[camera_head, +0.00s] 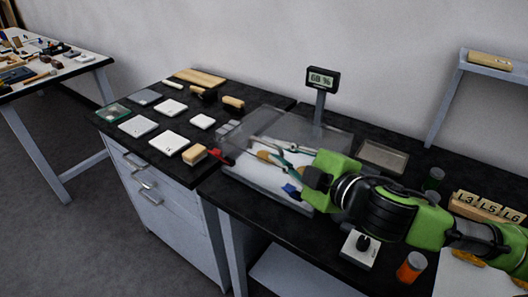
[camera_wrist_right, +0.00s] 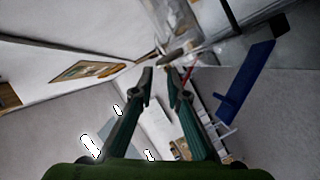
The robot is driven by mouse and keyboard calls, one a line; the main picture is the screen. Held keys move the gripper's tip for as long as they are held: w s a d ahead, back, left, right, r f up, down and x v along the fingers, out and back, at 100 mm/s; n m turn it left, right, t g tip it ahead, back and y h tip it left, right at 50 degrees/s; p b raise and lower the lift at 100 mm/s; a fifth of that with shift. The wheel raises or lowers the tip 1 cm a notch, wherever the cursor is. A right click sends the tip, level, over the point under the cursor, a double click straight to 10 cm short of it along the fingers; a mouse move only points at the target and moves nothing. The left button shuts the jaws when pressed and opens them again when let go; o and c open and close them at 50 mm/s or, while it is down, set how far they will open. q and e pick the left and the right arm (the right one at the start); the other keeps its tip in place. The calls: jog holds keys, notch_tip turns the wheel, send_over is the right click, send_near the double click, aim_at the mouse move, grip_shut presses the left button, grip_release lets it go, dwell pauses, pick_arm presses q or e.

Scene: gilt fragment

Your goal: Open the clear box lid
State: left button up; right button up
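The clear box (camera_head: 262,186) stands on the black bench, with a pale floor and several tools inside. Its see-through lid (camera_head: 270,122) shows as a grey translucent panel over the box's back part; its exact tilt is hard to tell. My right gripper (camera_head: 272,150) reaches in from the right, its dark green fingers over the box. In the wrist view, the right gripper's fingertips (camera_wrist_right: 161,72) are apart with a gap between them. I cannot tell whether a finger touches the lid. My left gripper is out of view.
A display on a post (camera_head: 321,80) stands behind the box. White tiles (camera_head: 170,107) and wooden-backed blocks lie to the left. A switch box (camera_head: 360,248), an orange bottle (camera_head: 411,267) and labelled wooden blocks (camera_head: 487,207) stand at the right.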

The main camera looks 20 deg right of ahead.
aim_at(268, 145)
jog(key=x, duration=0.7)
jog(key=shift+r+p, duration=0.1)
jog(key=shift+p, duration=0.2)
jog(key=shift+w+a, duration=0.1)
jog(key=shift+w, duration=0.05)
grip_shut()
